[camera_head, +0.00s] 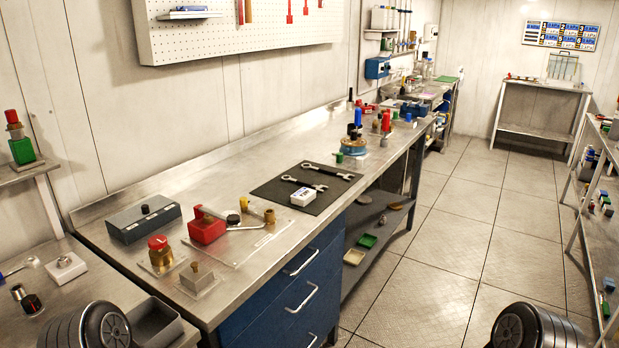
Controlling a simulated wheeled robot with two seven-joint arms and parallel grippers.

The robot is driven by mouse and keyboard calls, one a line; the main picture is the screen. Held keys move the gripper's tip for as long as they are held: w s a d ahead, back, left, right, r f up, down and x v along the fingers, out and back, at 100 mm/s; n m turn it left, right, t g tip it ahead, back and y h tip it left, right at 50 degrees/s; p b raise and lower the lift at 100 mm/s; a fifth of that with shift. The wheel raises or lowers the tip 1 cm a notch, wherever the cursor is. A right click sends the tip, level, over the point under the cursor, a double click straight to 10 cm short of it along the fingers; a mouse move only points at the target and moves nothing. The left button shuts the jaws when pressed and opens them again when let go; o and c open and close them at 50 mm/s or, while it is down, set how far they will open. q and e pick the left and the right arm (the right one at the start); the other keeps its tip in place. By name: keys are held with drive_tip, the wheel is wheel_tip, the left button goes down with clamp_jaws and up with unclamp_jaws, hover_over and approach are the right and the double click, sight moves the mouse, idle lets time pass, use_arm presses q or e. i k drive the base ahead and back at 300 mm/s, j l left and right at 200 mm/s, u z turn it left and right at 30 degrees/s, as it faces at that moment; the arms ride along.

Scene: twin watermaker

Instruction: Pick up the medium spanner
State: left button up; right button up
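I cannot tell which one is the medium spanner. Neither of my grippers shows. Only dark rounded parts of my arms show at the bottom left and bottom right.
Left of the mat are a red block (207,227), a grey box (143,219) and a red-capped jar (160,254). Blue drawers (290,290) are under the bench. The tiled floor (440,240) to the right is clear.

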sight(299, 182)
drive_tip(key=i+l+u, duration=0.1)
drive_tip(key=i+l, duration=0.55)
drive_tip(key=l, duration=0.2)
drive_tip(key=i+l+u, duration=0.15)
drive_tip(key=i+l, duration=0.15)
drive_tip(key=i+l+u, duration=0.1)
drive_tip(key=i+l, duration=0.2)
drive_tip(key=l, duration=0.3)
drive_tip(key=i+l+u, duration=0.1)
drive_tip(key=i+l, duration=0.15)
drive_tip(key=l, duration=0.2)
drive_tip(key=i+l, duration=0.25)
drive_tip(key=l, duration=0.25)
drive_tip(key=i+l+u, duration=0.15)
drive_tip(key=l, duration=0.4)
drive_tip(key=i+l+u, duration=0.1)
drive_tip(key=i+l, duration=0.25)
drive_tip(key=l, duration=0.15)
